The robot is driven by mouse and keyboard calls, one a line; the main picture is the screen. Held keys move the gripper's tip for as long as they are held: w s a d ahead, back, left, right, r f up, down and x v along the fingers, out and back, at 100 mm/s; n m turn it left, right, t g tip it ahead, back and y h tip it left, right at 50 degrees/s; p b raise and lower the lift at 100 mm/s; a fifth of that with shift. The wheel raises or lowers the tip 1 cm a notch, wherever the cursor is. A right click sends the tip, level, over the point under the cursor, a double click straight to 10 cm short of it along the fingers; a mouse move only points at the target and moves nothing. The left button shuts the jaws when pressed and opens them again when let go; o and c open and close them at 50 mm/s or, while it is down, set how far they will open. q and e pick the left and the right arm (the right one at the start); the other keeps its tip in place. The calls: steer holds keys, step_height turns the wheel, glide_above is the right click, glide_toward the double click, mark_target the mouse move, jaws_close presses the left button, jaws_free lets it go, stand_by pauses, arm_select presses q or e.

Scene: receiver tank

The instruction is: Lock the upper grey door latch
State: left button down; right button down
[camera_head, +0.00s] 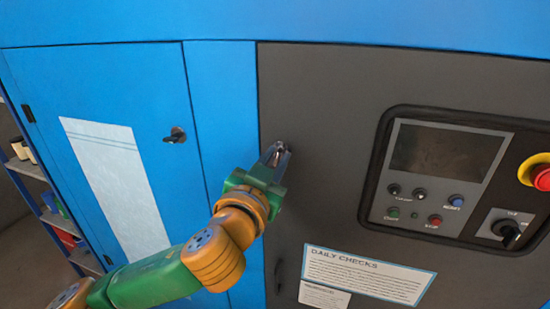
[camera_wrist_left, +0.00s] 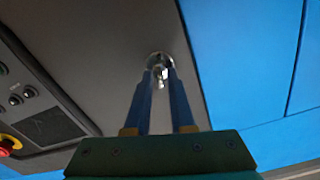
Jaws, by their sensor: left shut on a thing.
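The grey door (camera_head: 320,90) of the blue cabinet fills the right half of the head view. My left gripper (camera_head: 276,152) reaches its upper left part, near the door's left edge. The upper grey door latch (camera_wrist_left: 160,66) shows in the left wrist view as a small metal part on a round base, between the tips of the left gripper (camera_wrist_left: 159,80). The left gripper is shut on this latch. In the head view the gripper mostly hides the latch, and its turn angle is hard to tell. The right gripper is not in view.
A control panel (camera_head: 445,160) with a screen, buttons and a red emergency stop (camera_head: 541,177) lies right of the gripper. A dark lower latch (camera_head: 278,277) is below it. The blue door (camera_head: 110,80) on the left has its own black latch (camera_head: 175,135). Shelves (camera_head: 60,225) stand far left.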

arm_select(q)
steer(key=m+p, duration=0.1)
steer(key=m, duration=0.2)
steer(key=shift+m, duration=0.3)
steer(key=m+p, duration=0.1)
steer(key=m, duration=0.2)
steer(key=shift+d+m, duration=0.1)
steer(key=shift+m, duration=0.2)
steer(key=m+p, duration=0.2)
steer(key=m, duration=0.2)
steer(key=shift+f, duration=0.1)
steer(key=shift+f+m+p, duration=0.1)
steer(key=shift+m+p, duration=0.6)
steer(key=shift+m, duration=0.9)
steer(key=c, duration=0.9)
jaws_free()
steer(key=shift+f, duration=0.1)
steer(key=shift+c, duration=0.2)
steer(key=shift+s, duration=0.1)
